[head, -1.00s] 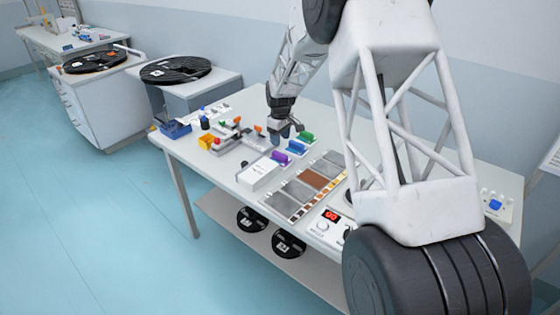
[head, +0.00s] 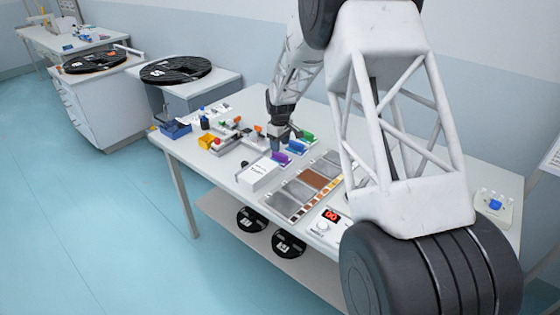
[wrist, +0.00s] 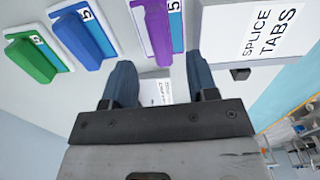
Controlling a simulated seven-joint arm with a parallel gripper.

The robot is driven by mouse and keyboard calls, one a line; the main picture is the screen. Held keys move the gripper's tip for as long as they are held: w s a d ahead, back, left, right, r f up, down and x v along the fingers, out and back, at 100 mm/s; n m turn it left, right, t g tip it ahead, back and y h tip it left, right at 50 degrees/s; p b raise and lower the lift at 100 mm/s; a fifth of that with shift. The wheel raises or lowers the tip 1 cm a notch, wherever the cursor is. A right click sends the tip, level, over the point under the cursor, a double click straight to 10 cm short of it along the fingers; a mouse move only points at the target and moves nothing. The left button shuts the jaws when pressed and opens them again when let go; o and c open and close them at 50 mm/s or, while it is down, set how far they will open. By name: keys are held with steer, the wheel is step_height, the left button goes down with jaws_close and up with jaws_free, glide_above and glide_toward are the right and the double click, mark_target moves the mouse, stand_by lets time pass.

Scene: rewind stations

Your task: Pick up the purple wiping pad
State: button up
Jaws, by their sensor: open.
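The purple wiping pad (head: 281,158) lies on the workbench, beside a white box. In the wrist view the purple pad (wrist: 156,32) sits upper middle on a white plate marked 5, ahead of and between my fingertips. My gripper (wrist: 161,75) is open and empty, its two dark blue fingers spread apart. In the head view my gripper (head: 281,139) hangs above the bench just behind the purple pad. A blue pad (wrist: 78,38) and a green pad (wrist: 30,60) lie left of the purple one in the wrist view. I cannot tell the exact height gap.
The white splice tabs box (head: 258,174) stands close beside the purple pad. A tray with grey and brown panels (head: 318,179) lies to the right. A clamp-like fixture and small coloured parts (head: 230,135) stand to the left. Black reels (head: 176,70) lie on another cabinet.

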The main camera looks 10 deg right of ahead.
mark_target(280, 154)
steer(key=shift+f, duration=2.6)
jaws_close()
steer(key=shift+r, duration=0.1)
steer(key=shift+r, duration=4.95)
